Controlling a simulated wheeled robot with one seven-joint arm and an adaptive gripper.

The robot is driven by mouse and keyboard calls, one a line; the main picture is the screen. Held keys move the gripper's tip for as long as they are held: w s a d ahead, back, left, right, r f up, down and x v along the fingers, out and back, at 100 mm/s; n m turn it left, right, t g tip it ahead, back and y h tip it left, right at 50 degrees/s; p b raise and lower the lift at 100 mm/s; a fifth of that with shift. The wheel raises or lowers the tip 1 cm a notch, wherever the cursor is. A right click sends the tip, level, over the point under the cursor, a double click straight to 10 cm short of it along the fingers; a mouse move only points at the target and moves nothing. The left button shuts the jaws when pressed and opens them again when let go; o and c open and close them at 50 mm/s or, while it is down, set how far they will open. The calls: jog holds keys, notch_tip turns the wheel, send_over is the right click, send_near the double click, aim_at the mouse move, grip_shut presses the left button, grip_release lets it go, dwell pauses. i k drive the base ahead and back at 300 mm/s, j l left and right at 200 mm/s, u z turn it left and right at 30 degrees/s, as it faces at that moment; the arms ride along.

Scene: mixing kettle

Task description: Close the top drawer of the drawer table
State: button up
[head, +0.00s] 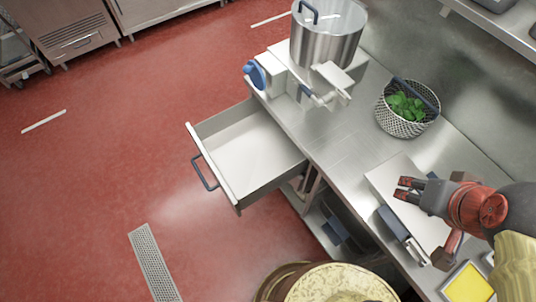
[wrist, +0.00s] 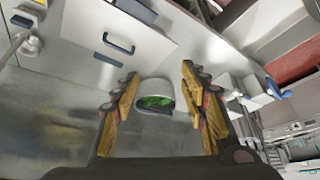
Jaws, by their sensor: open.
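The top drawer (head: 250,148) is pulled out of the steel drawer table (head: 343,150), extending to the left over the floor in the head view. Its inside looks empty. Its dark handle (head: 203,172) is on the front panel, facing left. My gripper (head: 406,189) is open and empty at the right, above the worktop and well apart from the drawer. In the wrist view my gripper's fingers (wrist: 157,98) are spread, with the wire basket of green leaves (wrist: 155,96) showing between them at a distance. I cannot tell for certain whether the drawer shows in the wrist view.
A steel kettle (head: 328,38) stands at the table's far end beside a blue knob (head: 254,74). The basket (head: 400,124) stands by the wall. A pale board (head: 384,176) lies under my gripper. A round yellowish drum top (head: 335,284) is at the bottom. Red floor (head: 90,150) left of the drawer is clear.

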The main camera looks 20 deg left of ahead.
aim_at(249, 155)
jog(key=j+u, duration=0.1)
jog(key=u, duration=0.85)
jog(key=j+u, duration=0.15)
jog(key=u, duration=0.3)
jog(key=i+u, duration=0.1)
jog(key=u, duration=0.35)
